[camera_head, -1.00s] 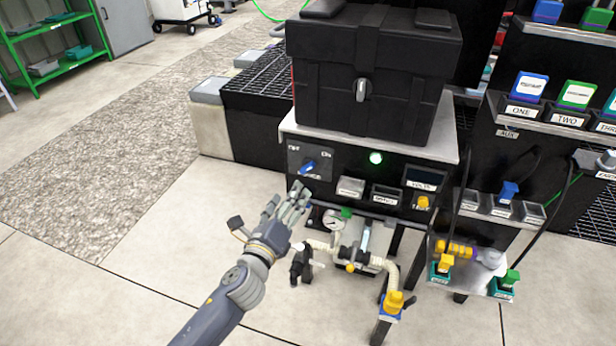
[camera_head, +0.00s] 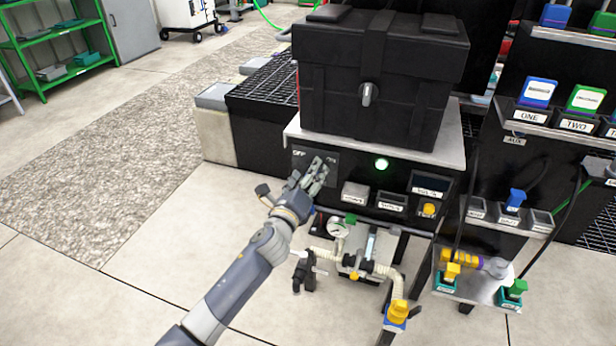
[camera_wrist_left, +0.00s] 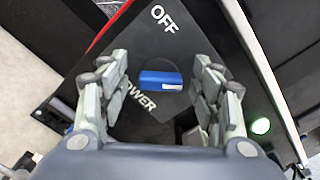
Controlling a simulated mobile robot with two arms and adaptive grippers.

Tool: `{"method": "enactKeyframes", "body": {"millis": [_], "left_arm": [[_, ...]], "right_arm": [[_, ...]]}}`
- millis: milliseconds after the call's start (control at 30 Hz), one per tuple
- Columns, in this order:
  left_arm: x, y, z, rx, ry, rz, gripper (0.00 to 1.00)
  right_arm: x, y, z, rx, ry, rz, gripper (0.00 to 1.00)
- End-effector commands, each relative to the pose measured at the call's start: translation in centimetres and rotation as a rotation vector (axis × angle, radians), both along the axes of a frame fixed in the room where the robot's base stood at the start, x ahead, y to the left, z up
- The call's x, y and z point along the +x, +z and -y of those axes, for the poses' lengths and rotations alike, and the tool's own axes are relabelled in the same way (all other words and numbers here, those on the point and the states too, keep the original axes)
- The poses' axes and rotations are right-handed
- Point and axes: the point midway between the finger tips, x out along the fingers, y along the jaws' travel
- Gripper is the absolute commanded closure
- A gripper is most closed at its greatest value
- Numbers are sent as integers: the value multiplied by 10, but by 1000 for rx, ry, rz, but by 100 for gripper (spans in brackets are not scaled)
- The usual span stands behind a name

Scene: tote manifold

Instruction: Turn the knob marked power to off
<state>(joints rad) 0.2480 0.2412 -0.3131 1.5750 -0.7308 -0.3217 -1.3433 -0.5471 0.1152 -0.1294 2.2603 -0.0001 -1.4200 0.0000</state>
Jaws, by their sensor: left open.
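The power knob (camera_wrist_left: 161,79) is a blue bar on a dark panel plate (camera_head: 330,158), seen between my left gripper's fingers in the left wrist view. The word POWER is beside it, partly covered by the knob and a finger, and OFF is printed above. In the head view my left gripper (camera_head: 309,179) is in front of the plate and hides the knob. The gripper (camera_wrist_left: 160,101) is open, with fingers on both sides of the knob; I cannot tell whether they touch it. The knob's bar lies across the wrist picture, not lined up with OFF. My right gripper is not in view.
A green lamp (camera_head: 381,164) glows right of the plate. A black case (camera_head: 378,80) stands on the bench top (camera_head: 441,150) above. Pipes with a gauge (camera_head: 338,229) and a yellow valve (camera_head: 397,312) are below. Open floor lies to the left.

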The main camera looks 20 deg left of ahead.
Motion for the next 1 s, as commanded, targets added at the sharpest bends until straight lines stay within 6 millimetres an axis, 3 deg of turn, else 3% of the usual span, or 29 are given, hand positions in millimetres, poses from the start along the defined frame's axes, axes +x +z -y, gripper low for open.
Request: {"method": "enactKeyframes", "body": {"millis": [233,433,767,1000], "left_arm": [[1,0,0,0,-1,1,42],[0,0,0,0,-1,1,86],[0,0,0,-21,0,-1,86],[1,0,-1,-132,1,-4,86]], "right_arm": [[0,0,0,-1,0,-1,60],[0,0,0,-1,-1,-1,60],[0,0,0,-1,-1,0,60],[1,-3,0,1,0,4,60]]}}
